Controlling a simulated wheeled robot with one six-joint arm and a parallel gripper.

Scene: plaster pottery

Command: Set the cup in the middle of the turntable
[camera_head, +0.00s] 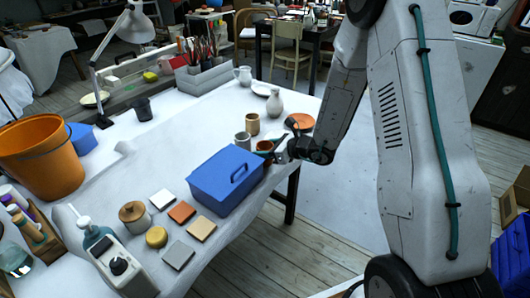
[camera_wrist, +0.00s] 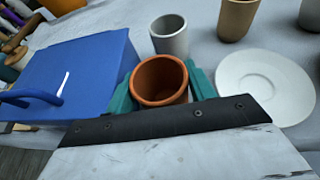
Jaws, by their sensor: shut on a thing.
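My gripper (camera_wrist: 160,88) is shut on a terracotta cup (camera_wrist: 160,66), with a teal finger on either side of it. The cup is upright and looks empty. In the head view the cup (camera_head: 265,145) shows beside the blue box, partly hidden by my gripper (camera_head: 268,151). A terracotta-coloured round disc (camera_head: 302,121) lies near the table's right edge, behind my gripper. The wrist view shows a pale round dish with a ring in its middle (camera_wrist: 262,82), right of the cup. I cannot tell which round piece is the turntable.
A blue box with a handle (camera_head: 225,180) stands close to my gripper's left. A grey cup (camera_wrist: 169,36) and a tan cup (camera_wrist: 237,18) stand just beyond the held cup. A pale vase (camera_head: 275,103) stands farther back.

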